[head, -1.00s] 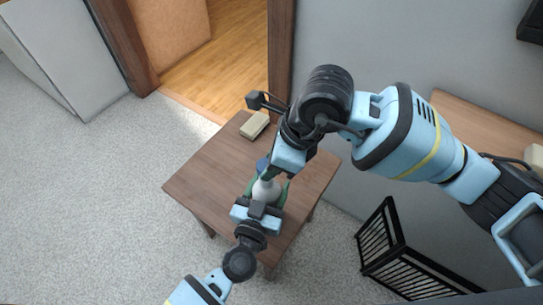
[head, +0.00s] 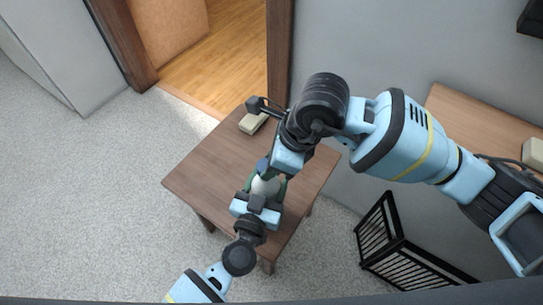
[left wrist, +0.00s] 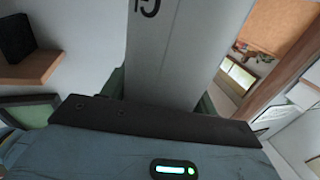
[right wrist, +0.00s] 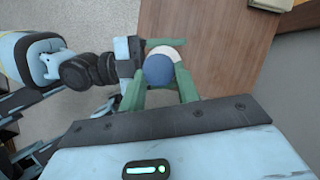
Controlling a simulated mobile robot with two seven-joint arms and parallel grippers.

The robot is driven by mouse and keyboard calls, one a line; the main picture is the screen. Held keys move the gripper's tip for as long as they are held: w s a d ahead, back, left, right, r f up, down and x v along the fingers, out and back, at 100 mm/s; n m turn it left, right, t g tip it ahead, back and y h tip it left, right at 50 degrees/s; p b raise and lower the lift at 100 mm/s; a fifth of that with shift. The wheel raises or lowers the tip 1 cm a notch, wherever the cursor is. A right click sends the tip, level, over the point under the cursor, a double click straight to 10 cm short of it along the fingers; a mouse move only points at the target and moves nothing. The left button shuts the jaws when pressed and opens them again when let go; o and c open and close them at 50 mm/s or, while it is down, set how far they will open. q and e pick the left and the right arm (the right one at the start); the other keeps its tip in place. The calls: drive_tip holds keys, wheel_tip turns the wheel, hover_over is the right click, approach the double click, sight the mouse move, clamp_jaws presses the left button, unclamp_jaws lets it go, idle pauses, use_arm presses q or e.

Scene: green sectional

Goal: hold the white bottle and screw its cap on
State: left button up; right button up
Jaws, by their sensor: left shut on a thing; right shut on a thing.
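The white bottle (head: 267,188) is held above the wooden table. My left gripper (head: 262,196) is shut on its body, and the bottle fills the middle of the left wrist view (left wrist: 180,50), with dark lettering on its side. The blue cap (right wrist: 158,70) lies between the green fingers of my right gripper (right wrist: 160,88), which is shut on it. In the right wrist view the cap overlaps the white bottle (right wrist: 165,52) behind it. I cannot tell whether cap and neck touch. In the head view my right gripper (head: 270,174) partly hides the bottle's upper part.
The wooden table (head: 205,170) is bare on its left side. A small beige box (head: 253,122) lies near its back edge. A black slatted rack (head: 385,235) stands on the floor at the right. A wooden shelf (head: 470,115) is by the wall.

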sight(258, 166)
drive_tip(key=shift+f, duration=0.6)
idle(0.6)
